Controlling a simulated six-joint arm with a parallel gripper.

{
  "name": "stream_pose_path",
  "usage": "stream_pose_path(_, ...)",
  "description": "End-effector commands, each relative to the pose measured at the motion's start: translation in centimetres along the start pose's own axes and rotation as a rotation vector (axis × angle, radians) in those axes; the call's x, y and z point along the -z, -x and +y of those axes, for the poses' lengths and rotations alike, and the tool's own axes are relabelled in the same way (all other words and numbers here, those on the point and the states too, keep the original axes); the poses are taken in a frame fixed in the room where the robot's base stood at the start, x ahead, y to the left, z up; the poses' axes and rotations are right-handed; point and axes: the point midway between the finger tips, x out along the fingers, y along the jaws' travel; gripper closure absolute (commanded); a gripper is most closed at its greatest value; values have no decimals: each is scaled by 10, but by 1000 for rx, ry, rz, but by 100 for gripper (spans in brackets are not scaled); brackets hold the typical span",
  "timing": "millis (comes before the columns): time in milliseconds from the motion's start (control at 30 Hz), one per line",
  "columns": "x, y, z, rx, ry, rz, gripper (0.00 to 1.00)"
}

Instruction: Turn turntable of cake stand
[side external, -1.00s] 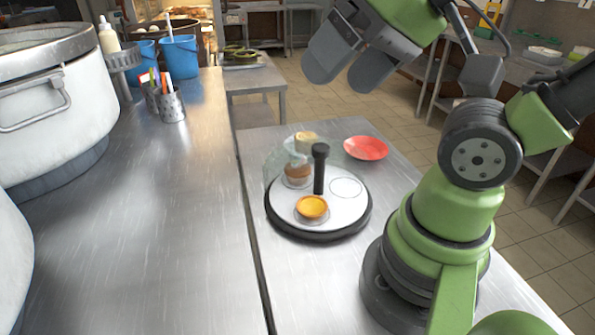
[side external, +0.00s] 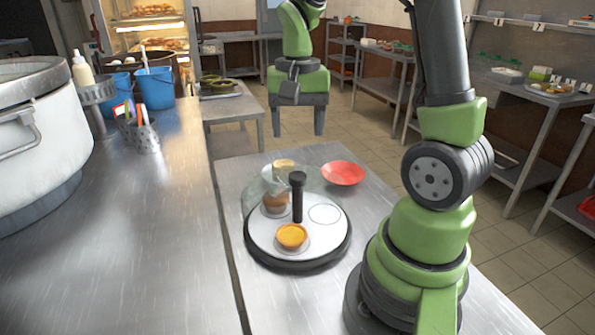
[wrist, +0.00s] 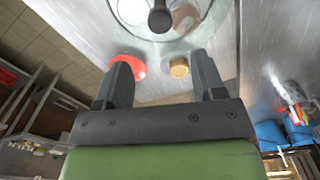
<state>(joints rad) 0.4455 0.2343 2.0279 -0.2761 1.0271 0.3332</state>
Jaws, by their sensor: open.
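The cake stand's turntable (side external: 270,240) is a white round disc on a dark base, with a black upright knob (side external: 297,198) on it and a clear cover (side external: 262,186) over its back left part. An orange tart (side external: 291,236) sits at its front, a brown cake (side external: 276,203) under the cover, and an empty ring mark shows at the right. My gripper (side external: 298,134) points down with its fingers spread and empty, above and beyond the stand. In the wrist view the knob (wrist: 160,20) shows at the top, ahead of my open gripper (wrist: 160,72).
A red plate (side external: 343,173) lies behind the stand at the right, and a pale yellow round item (side external: 284,165) stands at its back edge; it also shows in the wrist view (wrist: 180,67). Large pots (side external: 35,130), blue buckets (side external: 157,88) and a pen holder (side external: 146,138) stand at the left.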

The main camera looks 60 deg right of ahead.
Motion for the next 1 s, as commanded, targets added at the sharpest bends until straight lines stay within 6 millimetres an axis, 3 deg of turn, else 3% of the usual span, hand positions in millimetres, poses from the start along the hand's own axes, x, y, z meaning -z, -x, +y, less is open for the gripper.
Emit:
stream_pose_path(600, -1, -90, 0, -1, 0, -5, 37)
stream_pose_path(1000, -1, -97, 0, 2, 1, -1, 39)
